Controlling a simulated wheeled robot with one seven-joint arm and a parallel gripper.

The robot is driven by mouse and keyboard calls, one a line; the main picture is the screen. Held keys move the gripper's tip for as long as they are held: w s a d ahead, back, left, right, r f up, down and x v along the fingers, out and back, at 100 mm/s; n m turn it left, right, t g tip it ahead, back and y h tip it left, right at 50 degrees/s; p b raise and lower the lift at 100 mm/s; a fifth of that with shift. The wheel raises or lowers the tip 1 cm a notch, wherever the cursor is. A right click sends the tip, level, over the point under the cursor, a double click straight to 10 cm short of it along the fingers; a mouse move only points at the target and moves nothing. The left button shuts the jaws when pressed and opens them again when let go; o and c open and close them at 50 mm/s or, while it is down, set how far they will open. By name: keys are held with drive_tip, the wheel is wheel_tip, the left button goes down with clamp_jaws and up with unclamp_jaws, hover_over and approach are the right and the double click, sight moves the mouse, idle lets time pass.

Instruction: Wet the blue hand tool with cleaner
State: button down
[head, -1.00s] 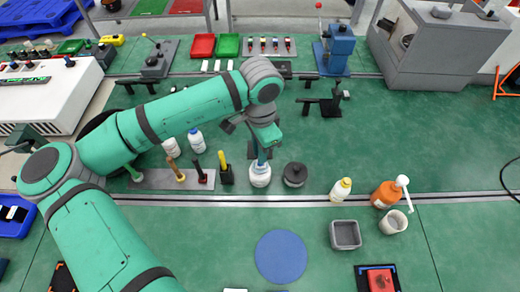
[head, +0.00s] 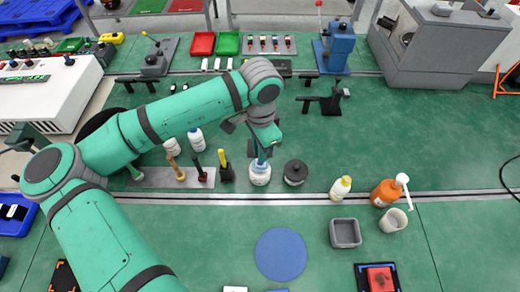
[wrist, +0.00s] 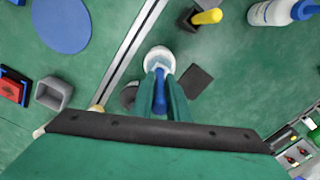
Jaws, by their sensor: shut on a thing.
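My gripper (head: 262,146) is shut on the blue hand tool (wrist: 160,90), which points down from between the fingers. The tool's lower end is at the mouth of a white round jar (head: 260,176). The jar also shows just past the fingers in the wrist view (wrist: 157,54). The tip is hidden, so I cannot tell how deep it sits or whether it is wet. No label naming the cleaner is readable.
A dark round pot (head: 295,173) stands right of the jar, and a black holder with a yellow handle (head: 225,170) stands left. A small white bottle (head: 340,189), an orange pump bottle (head: 386,193) and a grey bin (head: 345,233) are farther right. A blue disc (head: 281,255) lies in front.

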drive_tip(key=shift+r, duration=3.5)
